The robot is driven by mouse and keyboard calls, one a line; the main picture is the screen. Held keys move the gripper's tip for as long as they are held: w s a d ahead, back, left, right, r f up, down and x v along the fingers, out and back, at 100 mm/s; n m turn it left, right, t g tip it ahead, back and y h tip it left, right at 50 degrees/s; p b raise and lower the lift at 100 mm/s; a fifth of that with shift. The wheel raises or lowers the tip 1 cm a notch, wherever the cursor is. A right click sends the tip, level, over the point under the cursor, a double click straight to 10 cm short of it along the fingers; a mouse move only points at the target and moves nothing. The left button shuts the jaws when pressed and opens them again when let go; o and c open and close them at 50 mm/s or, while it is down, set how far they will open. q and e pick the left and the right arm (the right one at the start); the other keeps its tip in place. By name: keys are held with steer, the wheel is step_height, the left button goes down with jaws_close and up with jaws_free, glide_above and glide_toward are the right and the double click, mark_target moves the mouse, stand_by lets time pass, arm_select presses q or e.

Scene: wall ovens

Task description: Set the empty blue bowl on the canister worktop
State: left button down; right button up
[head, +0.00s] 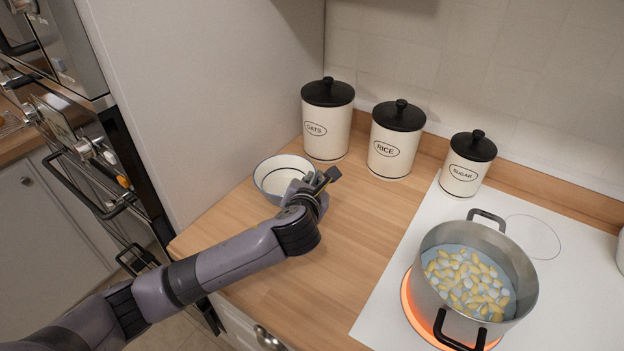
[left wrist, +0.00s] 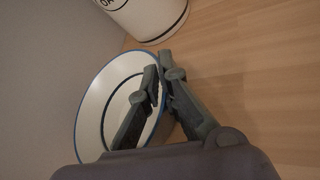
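The blue bowl, white with a thin blue rim (head: 270,177), sits upright on the wooden canister worktop (head: 345,235), beside the tall side panel. Its inside looks empty. My left gripper (head: 318,184) is at the bowl's right rim. In the left wrist view the fingers (left wrist: 160,78) are close together with the rim between them, one finger inside the bowl (left wrist: 95,110) and one outside. My arm and gripper hide part of the bowl's right side. My right gripper is in neither view.
Canisters marked OATS (head: 327,125), RICE (head: 394,145) and SUGAR (head: 465,168) stand along the back wall. A pot (head: 518,300) with yellow and white pieces in water stands on a glowing burner of the white hob (head: 575,290). Wall ovens (head: 75,140) are at left. The worktop's middle is clear.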

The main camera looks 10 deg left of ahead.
arm_select(q)
steer(key=c, duration=1.8)
jaws_free()
steer(key=shift+s+r, duration=0.2)
steer(key=shift+s, duration=0.05)
steer(key=v, duration=1.1)
steer(key=shift+s, duration=0.2)
steer(key=shift+r, duration=0.1)
